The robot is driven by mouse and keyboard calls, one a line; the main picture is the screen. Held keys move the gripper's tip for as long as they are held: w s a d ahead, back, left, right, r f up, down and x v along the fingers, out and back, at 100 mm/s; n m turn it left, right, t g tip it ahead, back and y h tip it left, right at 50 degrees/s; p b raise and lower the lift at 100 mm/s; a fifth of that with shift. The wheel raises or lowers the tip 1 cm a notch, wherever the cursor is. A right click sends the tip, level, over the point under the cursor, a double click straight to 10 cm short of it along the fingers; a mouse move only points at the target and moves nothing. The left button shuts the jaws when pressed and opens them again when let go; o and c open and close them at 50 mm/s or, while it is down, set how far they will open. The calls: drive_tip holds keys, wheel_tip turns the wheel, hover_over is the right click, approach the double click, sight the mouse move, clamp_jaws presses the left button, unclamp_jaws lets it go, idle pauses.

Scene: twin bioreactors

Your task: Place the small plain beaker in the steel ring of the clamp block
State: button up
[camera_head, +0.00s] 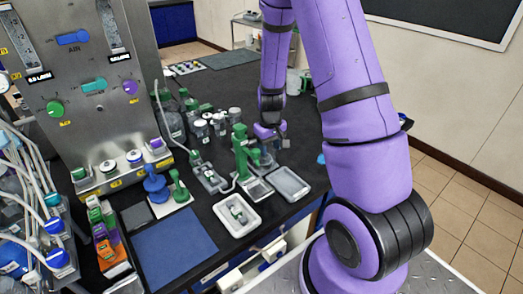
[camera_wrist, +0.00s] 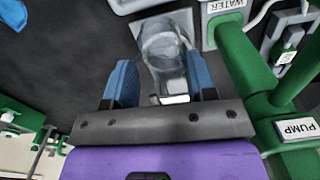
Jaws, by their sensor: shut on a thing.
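My gripper (camera_wrist: 162,78) has two blue fingers, one on each side of a small clear glass beaker (camera_wrist: 160,45). It is shut on the beaker, which shows round-mouthed between the fingertips in the wrist view. A grey block-like part shows behind and around the beaker; I cannot tell whether it is the clamp block. The steel ring cannot be made out. In the head view my gripper (camera_head: 270,131) is over the black bench, just right of the green pump (camera_head: 241,150). The beaker is too small to make out clearly there.
The green pump stands close on the right in the wrist view (camera_wrist: 268,100), beside a part labelled WATER (camera_wrist: 224,8). A grey tray (camera_head: 290,183) and a white tray (camera_head: 236,222) lie at the bench's front. Several bottles stand left of my gripper. A blue mat (camera_head: 170,250) is clear.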

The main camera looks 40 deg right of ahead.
drive_tip(key=shift+w+a+f, duration=0.1)
drive_tip(key=shift+w+f, duration=1.85)
drive_tip(key=shift+w, duration=0.1)
drive_tip(key=shift+f, duration=0.1)
drive_tip(key=o, duration=0.9)
